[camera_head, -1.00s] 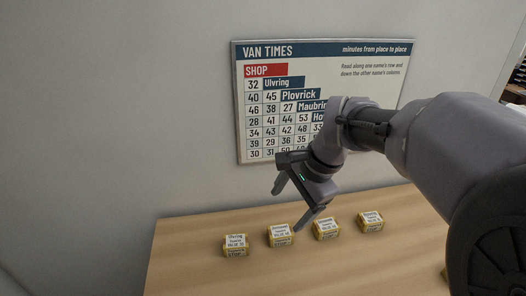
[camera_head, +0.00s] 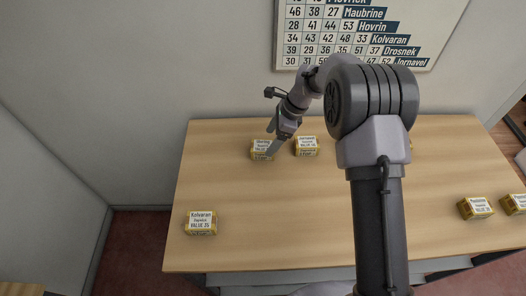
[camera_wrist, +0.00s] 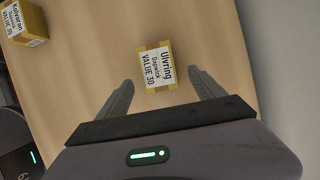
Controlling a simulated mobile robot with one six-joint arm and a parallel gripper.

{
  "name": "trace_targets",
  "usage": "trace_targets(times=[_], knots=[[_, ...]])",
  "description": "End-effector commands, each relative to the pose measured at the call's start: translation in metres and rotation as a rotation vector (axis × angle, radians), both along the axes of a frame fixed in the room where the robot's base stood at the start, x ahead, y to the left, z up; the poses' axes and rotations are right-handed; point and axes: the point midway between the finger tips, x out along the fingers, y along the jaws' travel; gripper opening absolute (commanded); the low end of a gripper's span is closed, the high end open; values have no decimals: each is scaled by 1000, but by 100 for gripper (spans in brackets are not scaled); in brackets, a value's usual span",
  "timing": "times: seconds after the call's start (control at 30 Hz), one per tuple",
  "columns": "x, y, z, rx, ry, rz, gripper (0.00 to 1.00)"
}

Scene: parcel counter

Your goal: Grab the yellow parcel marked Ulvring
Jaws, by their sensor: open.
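The yellow parcel marked Ulvring (camera_wrist: 156,68) lies on the counter with its white label up, reading "Ulvring", "VALUE 30". In the head view it is the leftmost parcel of the back row (camera_head: 259,152), partly covered by my gripper's finger. My gripper (camera_wrist: 159,80) is open, its two fingers on either side of the parcel's near end in the wrist view, with nothing held. In the head view my gripper (camera_head: 271,142) is over or just beside this parcel. I cannot tell how far above the counter the fingertips are.
Another yellow parcel (camera_head: 306,147) stands close to the right of the Ulvring one. A parcel marked Kolvaran (camera_head: 201,223) is at the front left. Two more parcels (camera_head: 475,208) are at the right. A van times chart (camera_head: 350,32) hangs behind. The counter's left middle is clear.

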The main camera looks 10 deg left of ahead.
Motion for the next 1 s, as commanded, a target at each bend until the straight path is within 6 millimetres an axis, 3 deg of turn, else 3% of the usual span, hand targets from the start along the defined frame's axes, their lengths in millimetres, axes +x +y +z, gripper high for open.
trace_targets(times=[0.3, 0.5, 0.87, 1.0], knots=[[-7, 27, -44, 0, 1, 1, 78], [-7, 28, -43, 0, 0, 0, 76], [-7, 28, -43, 0, 0, 0, 6], [-7, 28, -43, 0, 0, 0, 6]])
